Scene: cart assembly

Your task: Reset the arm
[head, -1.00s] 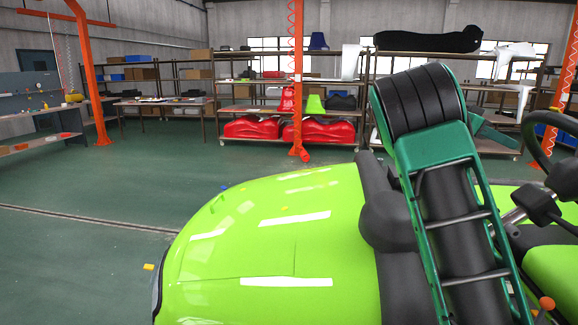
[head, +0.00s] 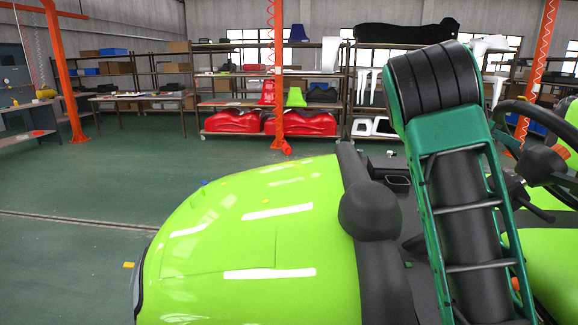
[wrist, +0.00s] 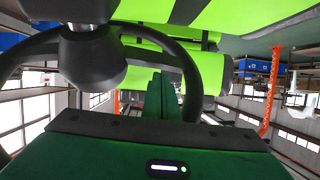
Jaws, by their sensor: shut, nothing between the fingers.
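My gripper (wrist: 165,97) shows in the wrist view as dark green fingers close together, with nothing between them. Behind the fingers in that view are the dark steering wheel (wrist: 195,78) and lime-green cart parts (wrist: 262,12). I cannot tell how far the fingers are from the wheel.
Shelves (head: 340,90) with red parts (head: 233,121) stand at the back. Orange posts (head: 277,70) rise behind the cart and at both sides. A table (head: 140,97) and a workbench (head: 25,110) stand at the left. The green floor (head: 70,220) left of the cart is mostly clear.

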